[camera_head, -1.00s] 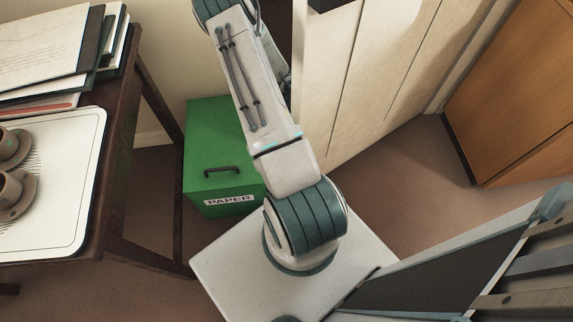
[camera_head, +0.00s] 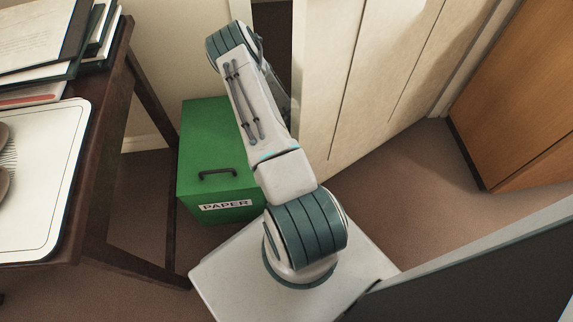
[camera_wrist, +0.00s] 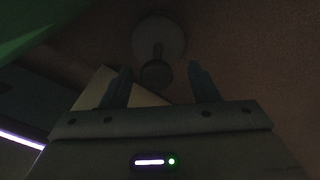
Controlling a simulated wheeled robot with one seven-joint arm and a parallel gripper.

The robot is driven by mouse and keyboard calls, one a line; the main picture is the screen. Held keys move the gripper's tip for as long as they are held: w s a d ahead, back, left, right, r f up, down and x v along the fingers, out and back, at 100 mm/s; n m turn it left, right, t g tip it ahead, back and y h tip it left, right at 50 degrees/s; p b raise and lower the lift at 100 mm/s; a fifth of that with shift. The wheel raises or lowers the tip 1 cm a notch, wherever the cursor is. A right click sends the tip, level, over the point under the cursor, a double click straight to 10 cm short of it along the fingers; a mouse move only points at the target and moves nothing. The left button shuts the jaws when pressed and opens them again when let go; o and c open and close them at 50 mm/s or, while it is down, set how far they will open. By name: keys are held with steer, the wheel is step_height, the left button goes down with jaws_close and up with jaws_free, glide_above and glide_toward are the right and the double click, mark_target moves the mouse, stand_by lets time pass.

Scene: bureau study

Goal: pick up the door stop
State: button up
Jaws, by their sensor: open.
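The door stop (camera_wrist: 158,34) shows in the wrist view as a dim, pale round disc with a short stem and a darker rounded end. It lies on the brown carpet, near the top middle. My gripper (camera_wrist: 160,69) is open, with one dark finger on each side of the picture's middle. The rounded end of the door stop appears between the fingertips, and the disc lies beyond them. I cannot tell whether anything touches. In the head view the gripper and the door stop are hidden behind my arm and the cream door.
A green paper box (camera_head: 212,150) stands left of my arm; a green surface also shows in the wrist view's top left. A dark wooden table (camera_head: 105,190) with a tray (camera_head: 50,170) is at left. The cream door (camera_head: 385,70) is close on the right, with carpet before it.

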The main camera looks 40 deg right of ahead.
step_height(320, 180, down, 4)
steer(key=shift+s+a+r+b, duration=0.1)
steer(key=shift+a+b, duration=0.05)
steer(key=shift+b, duration=0.55)
jaws_close()
steer(key=shift+r, duration=0.1)
stand_by(0.8)
